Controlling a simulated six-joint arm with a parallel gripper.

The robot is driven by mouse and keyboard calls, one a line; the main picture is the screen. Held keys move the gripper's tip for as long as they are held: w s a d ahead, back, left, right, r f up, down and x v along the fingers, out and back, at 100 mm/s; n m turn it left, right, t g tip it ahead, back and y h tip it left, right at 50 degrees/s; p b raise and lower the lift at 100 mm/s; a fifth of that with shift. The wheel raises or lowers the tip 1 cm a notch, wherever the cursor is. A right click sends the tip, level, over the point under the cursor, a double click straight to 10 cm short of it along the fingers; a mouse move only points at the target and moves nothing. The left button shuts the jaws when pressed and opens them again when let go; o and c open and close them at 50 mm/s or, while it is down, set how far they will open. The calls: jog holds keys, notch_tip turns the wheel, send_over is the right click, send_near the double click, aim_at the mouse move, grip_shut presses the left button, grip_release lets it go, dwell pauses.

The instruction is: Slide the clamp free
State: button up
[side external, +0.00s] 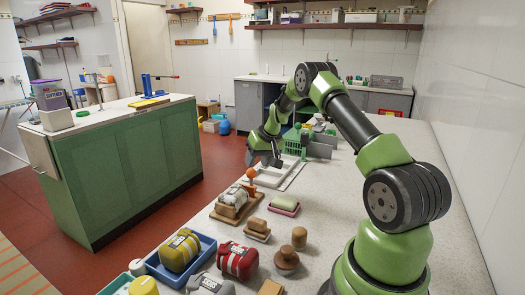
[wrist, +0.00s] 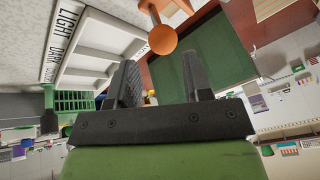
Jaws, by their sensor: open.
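My gripper (side external: 270,160) hangs over the far part of the stone counter, beside a white divided tray (side external: 283,174). In the wrist view my gripper (wrist: 161,72) is open, with nothing between its two dark fingers. An orange ball-topped post (side external: 250,174) stands just nearer than the gripper in the side view. In the wrist view its orange ball (wrist: 162,40) lies ahead of the fingertips, apart from them. I cannot tell whether this post is the clamp. A blue device with a red-tipped bar (side external: 148,84) on the green island also looks clamp-like.
Cloth bundles, including a red one (side external: 237,260) and a yellow one in a blue tray (side external: 206,252), and soap blocks crowd the near counter. A green basket (side external: 293,141) stands behind the gripper. The white tray's label in the wrist view (wrist: 60,42) reads LIGHT and DARK.

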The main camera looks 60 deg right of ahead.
jog(key=v, duration=0.5)
jog(key=shift+s+r, duration=0.1)
jog(key=shift+r, duration=0.1)
jog(key=s+a+r+n+t+y, duration=0.1)
jog(key=s+a+r, duration=0.1)
jog(key=a+r, duration=0.7)
jog(key=s+a+r+n, duration=0.1)
jog(key=s+a+r, duration=0.1)
jog(key=a+r, duration=0.75)
jog(key=s+a+f+n+t+y, duration=0.1)
jog(key=s+a+f, duration=0.1)
jog(key=s+a, duration=1.1)
jog(key=s, duration=0.2)
jog(key=shift+s+a+y, duration=0.3)
jog(key=shift+y, duration=0.1)
